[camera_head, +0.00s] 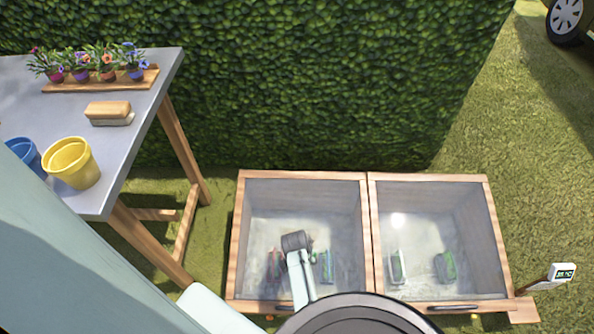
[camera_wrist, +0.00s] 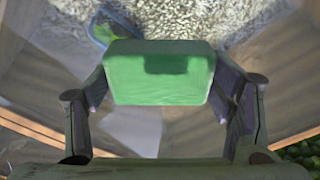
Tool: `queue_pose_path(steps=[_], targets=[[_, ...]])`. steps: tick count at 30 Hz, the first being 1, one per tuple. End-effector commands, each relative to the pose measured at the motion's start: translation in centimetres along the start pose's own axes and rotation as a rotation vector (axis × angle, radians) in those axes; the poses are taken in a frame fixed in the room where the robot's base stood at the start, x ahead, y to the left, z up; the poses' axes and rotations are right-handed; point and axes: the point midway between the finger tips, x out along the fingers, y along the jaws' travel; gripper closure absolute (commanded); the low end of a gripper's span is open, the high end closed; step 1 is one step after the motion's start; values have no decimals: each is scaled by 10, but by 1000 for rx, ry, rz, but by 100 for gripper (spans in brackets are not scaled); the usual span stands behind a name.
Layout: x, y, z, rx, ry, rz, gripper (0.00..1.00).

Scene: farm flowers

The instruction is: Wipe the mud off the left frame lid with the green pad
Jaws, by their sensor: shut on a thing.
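The green pad (camera_wrist: 158,88) is a block held between the two fingers of my gripper (camera_wrist: 160,100) in the wrist view. In the head view my gripper (camera_head: 297,243) is over the middle of the left frame lid (camera_head: 285,200), a clear pane in a wooden surround. The pad is mostly hidden there by my arm. I cannot tell whether the pad touches the pane. No mud patch stands out clearly; the pane looks hazy, and part of it is behind my arm.
The right frame (camera_head: 435,200) adjoins it, with small planted trays (camera_head: 445,265) inside. A grey table (camera_head: 130,85) at left carries flower pots (camera_head: 107,68), a brush (camera_head: 109,112), a yellow pot (camera_head: 71,163) and a blue pot (camera_head: 24,153). A hedge (camera_head: 300,80) stands behind. A small display (camera_head: 563,273) is at right.

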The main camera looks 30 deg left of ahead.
Motion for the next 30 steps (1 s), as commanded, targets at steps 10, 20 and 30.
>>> queue_pose_path(steps=[10, 20, 30], targets=[[2, 19, -14, 4, -1, 9, 48], [3, 32, -29, 2, -2, 4, 48], [6, 47, -45, 4, 0, 3, 48]])
